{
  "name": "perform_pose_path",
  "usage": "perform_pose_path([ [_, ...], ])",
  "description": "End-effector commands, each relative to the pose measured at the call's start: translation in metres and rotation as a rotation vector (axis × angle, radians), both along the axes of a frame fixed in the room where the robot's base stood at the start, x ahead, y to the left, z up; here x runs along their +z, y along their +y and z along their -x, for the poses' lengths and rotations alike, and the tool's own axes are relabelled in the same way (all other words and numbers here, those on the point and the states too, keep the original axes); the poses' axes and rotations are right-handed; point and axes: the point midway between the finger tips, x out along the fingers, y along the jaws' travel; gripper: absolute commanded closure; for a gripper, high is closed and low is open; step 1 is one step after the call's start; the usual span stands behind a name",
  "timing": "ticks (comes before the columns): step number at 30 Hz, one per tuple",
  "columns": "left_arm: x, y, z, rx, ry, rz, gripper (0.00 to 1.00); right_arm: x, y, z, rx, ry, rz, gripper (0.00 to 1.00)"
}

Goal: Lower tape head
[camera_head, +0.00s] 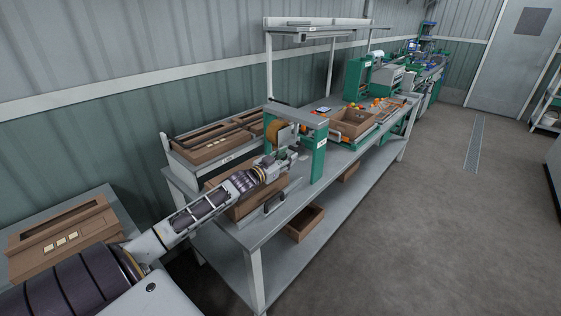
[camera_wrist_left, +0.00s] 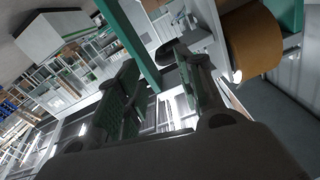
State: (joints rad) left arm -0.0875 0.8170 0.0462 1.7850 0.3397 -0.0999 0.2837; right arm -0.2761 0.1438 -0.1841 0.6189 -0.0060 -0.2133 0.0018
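The tape head stands on the bench with a brown tape roll (camera_head: 273,130) inside a green frame (camera_head: 319,150) topped by a grey crossbar. My left gripper (camera_head: 287,157) is beside the roll, just under the crossbar and in front of the green post. In the left wrist view, the two fingers of my left gripper (camera_wrist_left: 163,88) stand apart with a gap between them, and I see nothing held. The tape roll (camera_wrist_left: 252,40) is large at the upper right there, and a green post (camera_wrist_left: 128,45) runs behind the fingers. I cannot tell whether the gripper touches the tape head. My right gripper is out of view.
A cardboard carton (camera_head: 262,205) sits on the bench under my left arm. An open carton (camera_head: 353,122) with tomatoes nearby stands farther along. Flat cartons (camera_head: 208,150) lie in a tray at the back. A box (camera_head: 305,223) rests on the lower shelf. The floor at right is clear.

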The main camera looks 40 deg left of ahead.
Motion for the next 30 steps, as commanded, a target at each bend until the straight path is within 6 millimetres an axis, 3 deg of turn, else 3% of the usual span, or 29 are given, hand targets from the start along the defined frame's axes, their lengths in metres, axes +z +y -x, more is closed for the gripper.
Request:
perform_pose_path([
  [15,0.000,0.002,0.028,0.001,-0.001,0.000,0.63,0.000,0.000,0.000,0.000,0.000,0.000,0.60],
  [30,0.001,0.003,0.032,0.001,-0.002,-0.001,0.63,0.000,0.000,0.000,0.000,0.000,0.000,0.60],
])
